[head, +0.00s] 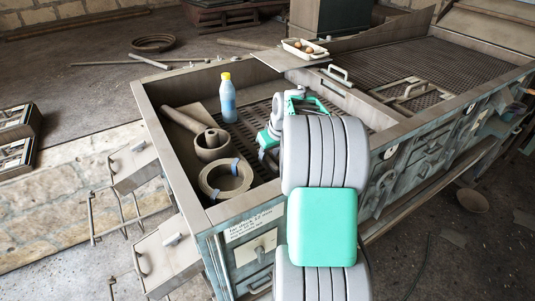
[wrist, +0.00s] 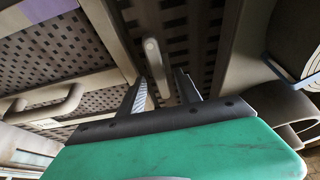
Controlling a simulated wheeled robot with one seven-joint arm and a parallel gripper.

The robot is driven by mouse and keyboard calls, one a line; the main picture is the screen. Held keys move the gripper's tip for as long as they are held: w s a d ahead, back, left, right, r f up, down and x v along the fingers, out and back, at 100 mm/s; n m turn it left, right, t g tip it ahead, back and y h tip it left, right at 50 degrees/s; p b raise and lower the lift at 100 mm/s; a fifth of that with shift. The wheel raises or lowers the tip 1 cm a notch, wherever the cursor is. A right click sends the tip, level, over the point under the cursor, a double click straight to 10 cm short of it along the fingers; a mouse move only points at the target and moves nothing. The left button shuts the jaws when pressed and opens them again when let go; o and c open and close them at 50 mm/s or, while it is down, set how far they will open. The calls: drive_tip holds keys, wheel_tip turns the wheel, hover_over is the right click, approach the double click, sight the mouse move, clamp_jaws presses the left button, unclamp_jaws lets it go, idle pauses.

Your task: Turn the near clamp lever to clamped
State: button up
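In the wrist view a pale grey lever (wrist: 153,58) with a rounded end lies over dark perforated metal. It looks like a clamp lever, but its clamp is not clear. My gripper (wrist: 162,78) is open, its two fingers apart, with the lever's lower part in line with the gap between the fingertips. I cannot tell whether either finger touches it. In the head view my arm covers much of the bench's middle, and the fingers are hidden. A pale handle-like lever (head: 338,74) shows on the bench's divider there; I cannot tell whether it is the same lever.
The open bench bin holds a blue bottle (head: 227,97) with a yellow cap and grey rings (head: 226,180). A white tray (head: 305,49) sits at the far edge. A mesh cover with a bar handle (head: 412,90) lies right; its handle (wrist: 45,100) shows in the wrist view.

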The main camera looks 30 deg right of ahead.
drive_tip(key=shift+x, duration=0.85)
drive_tip(key=shift+c, duration=0.2)
clamp_jaws()
